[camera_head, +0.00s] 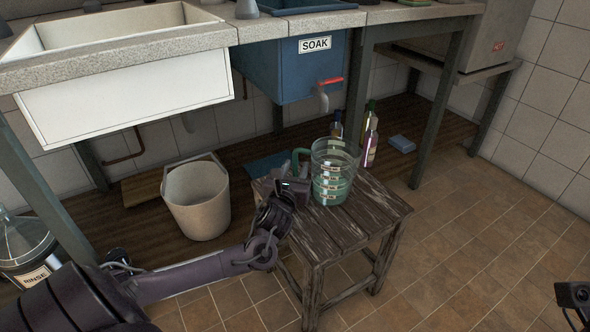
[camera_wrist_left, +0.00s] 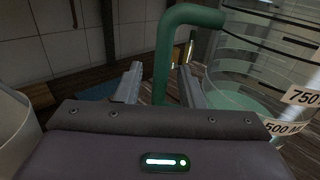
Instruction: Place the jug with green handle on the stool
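The clear measuring jug (camera_head: 333,172) with a green handle (camera_head: 298,161) stands upright on the wooden stool (camera_head: 356,226), on its rear part. My left gripper (camera_head: 290,186) is at the handle side of the jug, low over the stool's left edge. In the left wrist view the green handle (camera_wrist_left: 161,70) rises between the two fingers of the left gripper (camera_wrist_left: 159,84), with a gap on each side, so the gripper is open. The jug's body (camera_wrist_left: 250,70) is just right of the fingers. A dark part of my right arm (camera_head: 574,297) shows at the right edge; its fingers cannot be made out.
A beige bucket (camera_head: 197,200) stands left of the stool. Tiled floor is clear to the right.

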